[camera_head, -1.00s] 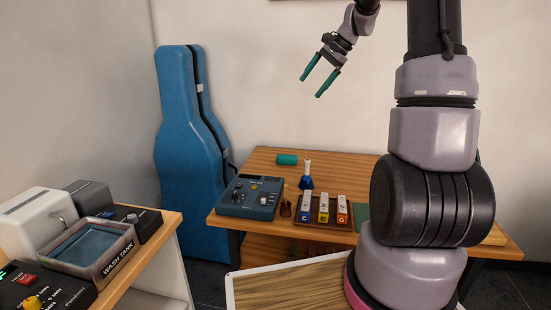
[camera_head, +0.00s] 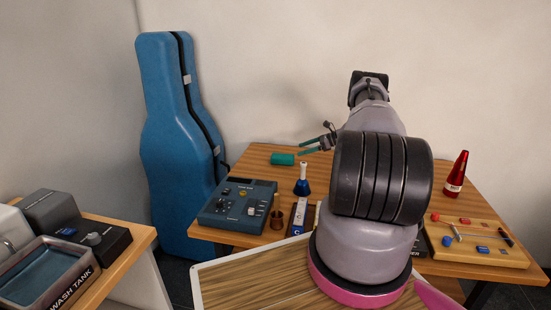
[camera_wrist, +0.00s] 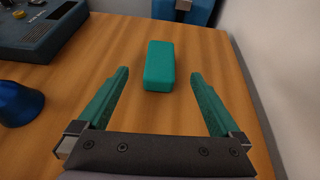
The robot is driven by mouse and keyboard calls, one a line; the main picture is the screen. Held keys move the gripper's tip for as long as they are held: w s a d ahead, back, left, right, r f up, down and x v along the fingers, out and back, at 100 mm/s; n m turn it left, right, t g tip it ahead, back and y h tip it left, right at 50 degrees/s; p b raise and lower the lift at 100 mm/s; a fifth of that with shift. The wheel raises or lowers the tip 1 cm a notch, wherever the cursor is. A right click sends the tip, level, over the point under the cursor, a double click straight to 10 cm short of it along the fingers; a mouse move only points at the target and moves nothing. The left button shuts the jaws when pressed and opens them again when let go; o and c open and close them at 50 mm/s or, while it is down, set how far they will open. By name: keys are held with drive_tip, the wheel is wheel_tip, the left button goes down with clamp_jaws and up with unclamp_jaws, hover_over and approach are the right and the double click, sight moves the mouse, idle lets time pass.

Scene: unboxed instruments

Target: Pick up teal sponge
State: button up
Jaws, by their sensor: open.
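The teal sponge (camera_head: 283,159) lies on the wooden table near its back edge. In the wrist view the sponge (camera_wrist: 159,66) is a rounded block, lying lengthwise ahead of my gripper, roughly centred between the fingers. My gripper (camera_wrist: 162,84) has its two green fingers spread wide with nothing between their pads. In the head view my gripper (camera_head: 301,146) is just right of the sponge, pointing left toward it. The sponge's near end is about level with the fingertips, with a gap on each side.
A blue bell-shaped thing with a white handle (camera_head: 302,182) stands in front of the sponge. A blue instrument case (camera_head: 175,140) stands left of the table. The wall is close behind.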

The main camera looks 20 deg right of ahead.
sight(285, 156)
drive_tip(key=shift+w+f, duration=0.15)
drive_tip(key=shift+f, duration=0.3)
drive_tip(key=shift+w+a+f, duration=0.15)
drive_tip(key=shift+w+a, duration=0.05)
drive_tip(key=x, duration=1)
drive_tip(key=shift+s+a, duration=0.1)
drive_tip(key=c, duration=1.4)
